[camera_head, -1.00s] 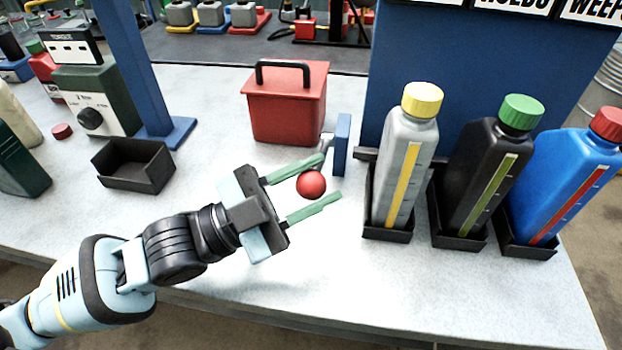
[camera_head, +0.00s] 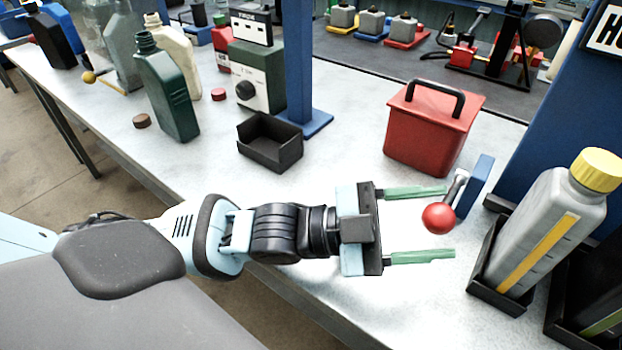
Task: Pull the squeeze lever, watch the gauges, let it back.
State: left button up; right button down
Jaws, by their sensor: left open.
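The squeeze lever has a red ball knob (camera_head: 438,218) on a short metal rod, which runs to an upright blue plate (camera_head: 475,187) on the table. My left gripper (camera_head: 420,223) is open, with its two green fingers pointing right. The ball lies just at the fingertips, between the lines of the two fingers, and I see no finger closed on it. A grey bottle with a yellow cap (camera_head: 550,225) stands in a black holder at the right and has a yellow gauge strip (camera_head: 538,253). A black bottle's strip shows partly at the lower right corner. My right gripper is not in view.
A red box with a black handle (camera_head: 428,132) stands behind the lever. A black open tray (camera_head: 270,143) and a blue post (camera_head: 299,60) stand further left, near a green-and-white device (camera_head: 262,75). The white table (camera_head: 330,170) between tray and gripper is clear.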

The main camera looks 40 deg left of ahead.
pick_arm(q)
jog(key=r+v, duration=0.3)
jog(key=v, duration=1.2)
jog(key=shift+s+a, duration=0.35)
jog(key=shift+a, duration=0.1)
dwell(0.5)
dwell(1.3)
jog(key=shift+s, duration=0.1)
dwell(0.9)
